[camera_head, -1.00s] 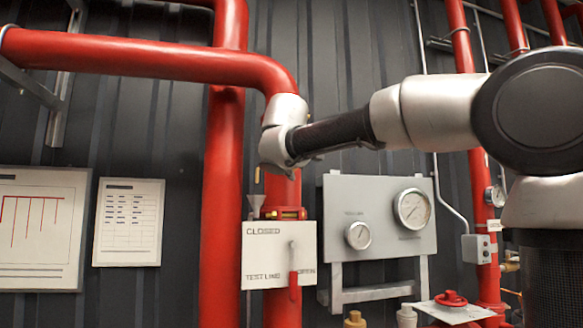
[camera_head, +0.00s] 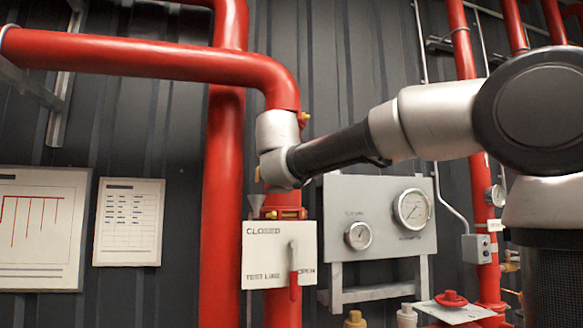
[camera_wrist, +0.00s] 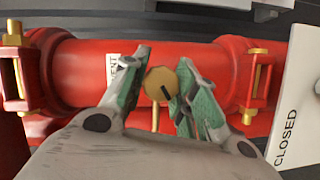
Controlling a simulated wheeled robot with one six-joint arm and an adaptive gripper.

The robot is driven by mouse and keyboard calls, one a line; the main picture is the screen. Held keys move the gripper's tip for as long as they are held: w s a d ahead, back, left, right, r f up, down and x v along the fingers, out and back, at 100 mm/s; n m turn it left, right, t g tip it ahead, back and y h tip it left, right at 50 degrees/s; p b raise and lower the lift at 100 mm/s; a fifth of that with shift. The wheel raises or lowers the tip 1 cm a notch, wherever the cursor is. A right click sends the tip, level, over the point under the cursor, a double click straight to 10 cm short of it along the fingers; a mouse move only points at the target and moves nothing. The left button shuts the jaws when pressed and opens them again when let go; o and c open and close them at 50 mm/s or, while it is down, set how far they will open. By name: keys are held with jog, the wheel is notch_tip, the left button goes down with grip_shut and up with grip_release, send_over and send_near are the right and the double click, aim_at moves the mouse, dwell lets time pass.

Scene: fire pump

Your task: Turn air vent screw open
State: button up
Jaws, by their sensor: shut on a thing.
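The air vent screw (camera_wrist: 161,84) is a round brass knob with a dark slot mark, seen in the wrist view on a red pipe (camera_wrist: 84,72). My gripper (camera_wrist: 165,80) has its two green-padded fingers on either side of the knob, shut on it. The dark mark slants slightly from upright. A white label reading "VENT" (camera_wrist: 113,70) is partly hidden by the left finger. In the head view, my wrist covers the red pipe below its bend, and the fingers and screw cannot be made out.
Brass-bolted red clamps flank the screw, at left (camera_wrist: 14,65) and right (camera_wrist: 255,85). A white "CLOSED" test line plate (camera_head: 262,250) with a red-handled lever (camera_head: 293,270) is just below my wrist. A grey gauge panel (camera_head: 380,240) stands to the right.

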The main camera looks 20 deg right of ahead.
jog(key=o, duration=1.1)
jog(key=shift+c, duration=0.2)
jog(key=v, duration=1.2)
